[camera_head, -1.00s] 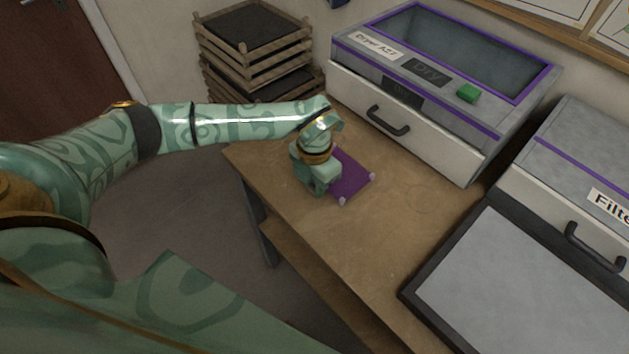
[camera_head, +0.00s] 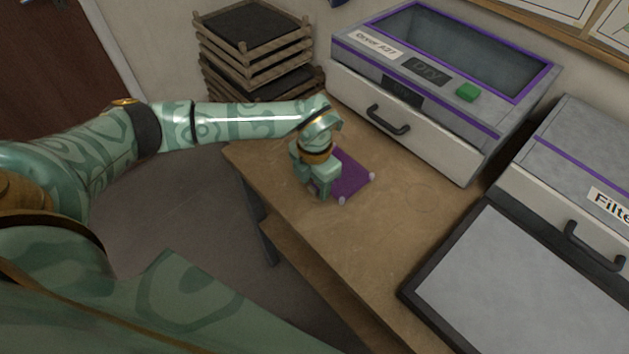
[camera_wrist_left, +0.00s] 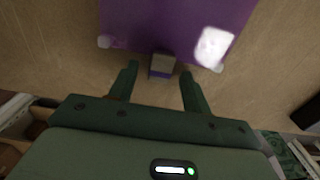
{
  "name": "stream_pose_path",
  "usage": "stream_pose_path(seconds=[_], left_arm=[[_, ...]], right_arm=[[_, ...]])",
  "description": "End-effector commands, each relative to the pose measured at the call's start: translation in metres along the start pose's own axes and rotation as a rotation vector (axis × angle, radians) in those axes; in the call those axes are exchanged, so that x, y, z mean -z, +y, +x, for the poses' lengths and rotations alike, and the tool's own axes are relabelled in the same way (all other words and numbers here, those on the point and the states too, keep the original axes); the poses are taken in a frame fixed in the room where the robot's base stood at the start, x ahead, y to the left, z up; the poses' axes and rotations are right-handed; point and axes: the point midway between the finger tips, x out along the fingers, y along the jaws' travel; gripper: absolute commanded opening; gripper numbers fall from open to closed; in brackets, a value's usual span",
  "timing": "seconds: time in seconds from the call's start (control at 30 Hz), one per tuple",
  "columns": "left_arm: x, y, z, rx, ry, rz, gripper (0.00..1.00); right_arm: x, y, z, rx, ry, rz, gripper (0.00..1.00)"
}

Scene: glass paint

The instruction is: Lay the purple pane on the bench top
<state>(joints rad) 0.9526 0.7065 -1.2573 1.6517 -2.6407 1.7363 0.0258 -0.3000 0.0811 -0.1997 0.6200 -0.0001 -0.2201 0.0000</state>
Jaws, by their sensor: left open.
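The purple pane (camera_head: 350,177) lies flat on the wooden bench top (camera_head: 410,235), with small pale knobs at its corners. My left gripper (camera_head: 318,187) is at the pane's left edge, low over the bench, and hides part of the pane. In the left wrist view the gripper (camera_wrist_left: 160,82) is open. A small pale tab (camera_wrist_left: 162,66) on the near edge of the pane (camera_wrist_left: 165,22) stands between the fingertips, with a gap on both sides. My right gripper is not in view.
A dryer (camera_head: 440,95) with a shut drawer stands behind the pane. A filter unit (camera_head: 570,170) with a grey, dark-rimmed tray (camera_head: 500,275) is at the right. Stacked wooden racks (camera_head: 255,45) are at the back left. Bare bench lies in front of the pane.

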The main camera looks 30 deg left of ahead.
Motion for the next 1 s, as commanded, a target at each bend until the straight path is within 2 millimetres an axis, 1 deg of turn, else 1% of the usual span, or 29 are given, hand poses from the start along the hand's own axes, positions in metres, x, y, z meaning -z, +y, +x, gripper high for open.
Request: stream_pose_path(seconds=[0.17, 0.4, 0.5, 0.63, 0.83, 1.0], left_arm=[[-0.001, 0.001, -0.034, -0.002, -0.005, 0.0, 0.49], [-0.001, 0.001, -0.101, -0.003, -0.007, 0.0, 0.49], [-0.001, 0.001, -0.124, -0.002, -0.006, 0.001, 0.49], [-0.001, 0.001, -0.146, -0.002, -0.005, 0.0, 0.49], [0.0, 0.0, -0.163, -0.001, -0.003, 0.0, 0.49], [0.0, 0.0, -0.182, -0.002, -0.004, 0.0, 0.49]], right_arm=[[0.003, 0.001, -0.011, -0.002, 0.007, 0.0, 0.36], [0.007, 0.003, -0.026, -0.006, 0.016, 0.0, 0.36], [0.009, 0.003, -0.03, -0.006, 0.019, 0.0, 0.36], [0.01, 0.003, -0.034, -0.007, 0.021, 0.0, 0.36], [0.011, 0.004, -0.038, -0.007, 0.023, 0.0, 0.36], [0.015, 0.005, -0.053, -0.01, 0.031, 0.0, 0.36]])
